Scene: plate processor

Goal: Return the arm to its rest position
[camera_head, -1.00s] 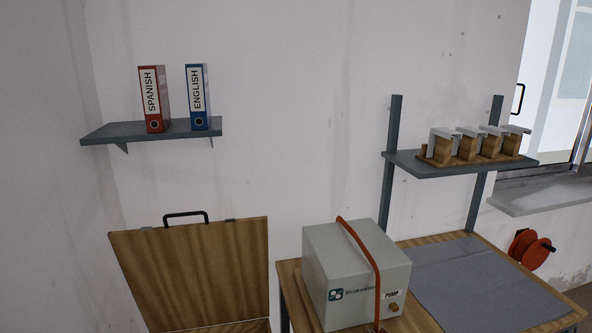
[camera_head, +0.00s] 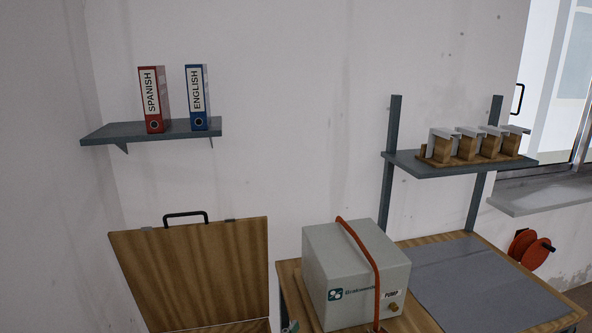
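Neither of my grippers can be made out in the head view. A small grey-green piece (camera_head: 290,326) shows at the bottom edge, between the wooden box and the pump. It is too small and cut off to tell what it is.
A light grey pump (camera_head: 340,280) with a red hose stands on a wooden table (camera_head: 555,318) with a grey mat (camera_head: 480,280). An open wooden lid (camera_head: 195,270) stands left. Shelves hold a red binder (camera_head: 153,98), a blue binder (camera_head: 197,97) and several wooden blocks (camera_head: 466,149). A red reel (camera_head: 527,250) is right.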

